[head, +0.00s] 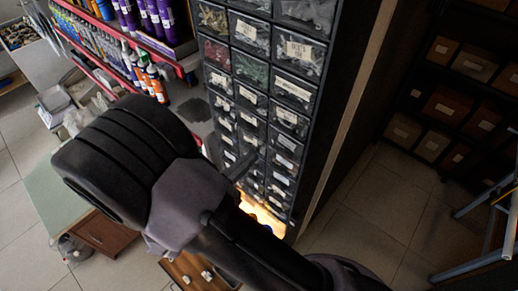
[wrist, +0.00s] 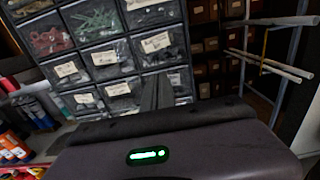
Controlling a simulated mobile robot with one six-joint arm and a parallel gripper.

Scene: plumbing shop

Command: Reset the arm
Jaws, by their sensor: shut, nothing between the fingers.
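My gripper (wrist: 157,90) shows in the wrist view as a dark upright pair of fingers, together and with nothing between them. Behind the fingers stands a cabinet of small clear drawers (wrist: 103,55) with white labels. In the head view my dark arm crosses from the lower right to the left, in front of the drawer cabinet (head: 250,75). The fingers (head: 241,166) show there only in part, overlapping the cabinet's lower drawers. I cannot tell the gap between fingers and drawers.
Red-edged shelves (head: 90,62) with bottles stand left of the cabinet. A green-topped table (head: 60,205) is at lower left. Shelves of brown boxes (head: 445,105) and a metal rack (head: 490,215) are at right. Tiled floor (head: 370,215) between cabinet and rack is clear.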

